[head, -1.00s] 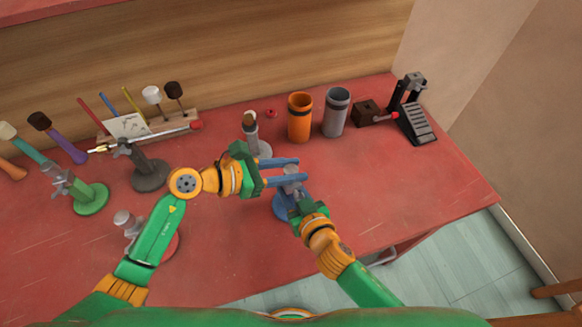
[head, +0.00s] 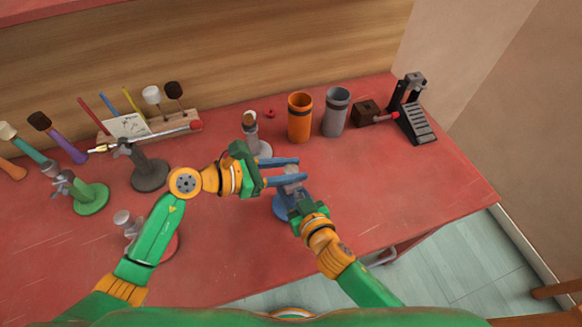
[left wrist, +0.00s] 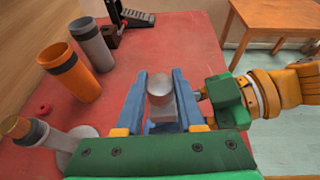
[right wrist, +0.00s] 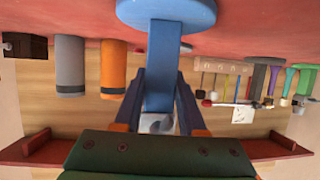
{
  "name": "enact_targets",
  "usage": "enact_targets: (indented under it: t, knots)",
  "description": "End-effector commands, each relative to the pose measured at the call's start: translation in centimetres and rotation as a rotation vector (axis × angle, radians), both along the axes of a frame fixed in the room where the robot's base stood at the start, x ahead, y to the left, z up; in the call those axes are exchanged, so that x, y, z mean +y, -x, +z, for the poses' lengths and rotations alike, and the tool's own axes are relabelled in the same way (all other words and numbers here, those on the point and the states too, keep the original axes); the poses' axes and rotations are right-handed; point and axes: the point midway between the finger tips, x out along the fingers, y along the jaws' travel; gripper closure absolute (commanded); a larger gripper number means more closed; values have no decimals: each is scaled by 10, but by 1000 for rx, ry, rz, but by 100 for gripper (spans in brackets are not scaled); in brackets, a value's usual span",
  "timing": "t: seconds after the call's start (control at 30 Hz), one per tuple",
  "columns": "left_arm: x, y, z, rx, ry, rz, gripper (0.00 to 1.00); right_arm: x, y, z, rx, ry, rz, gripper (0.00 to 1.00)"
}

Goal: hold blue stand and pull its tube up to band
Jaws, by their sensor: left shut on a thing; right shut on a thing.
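The blue stand has a round blue base (head: 280,207) on the red table, in front of me right of centre in the head view. Its blue post (right wrist: 161,60) shows in the right wrist view, where the picture is upside down, with a grey part (right wrist: 157,123) beyond it. My right gripper (right wrist: 158,82) is shut on the post from the front right. My left gripper (left wrist: 159,78) is shut on the grey tube (left wrist: 160,85) at the stand's top, its round end showing between the fingers. The grippers are close together, left above right. I cannot make out a band on the tube.
A grey stand (head: 252,125), an orange cup (head: 300,118) and a grey cup (head: 336,112) stand behind. A black pedal (head: 413,115) and brown block (head: 367,113) are at the back right. A green stand (head: 83,196) and dark stand (head: 149,173) are left. The table's right front is clear.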

Motion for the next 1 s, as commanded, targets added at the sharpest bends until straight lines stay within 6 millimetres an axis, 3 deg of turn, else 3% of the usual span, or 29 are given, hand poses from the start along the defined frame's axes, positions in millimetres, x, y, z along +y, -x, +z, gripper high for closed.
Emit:
enact_targets:
  t: [0.2, 0.47, 0.5, 0.6, 1.0]
  knots:
    - [0, -1, 26, -6, 0, 1, 100, -1, 0, -1, 1, 2, -1, 100]
    - [0, -1, 28, -3, 1, 1, 100, -1, 0, -1, 1, 2, -1, 100]
    - [0, -1, 28, -3, 1, 1, 60, -1, 0, -1, 1, 2, -1, 100]
    - [0, -1, 28, -3, 1, 1, 33, -1, 0, -1, 2, 2, -1, 100]
    - [0, 0, 27, -2, 0, 1, 32, 0, 0, -1, 2, 2, -1, 100]
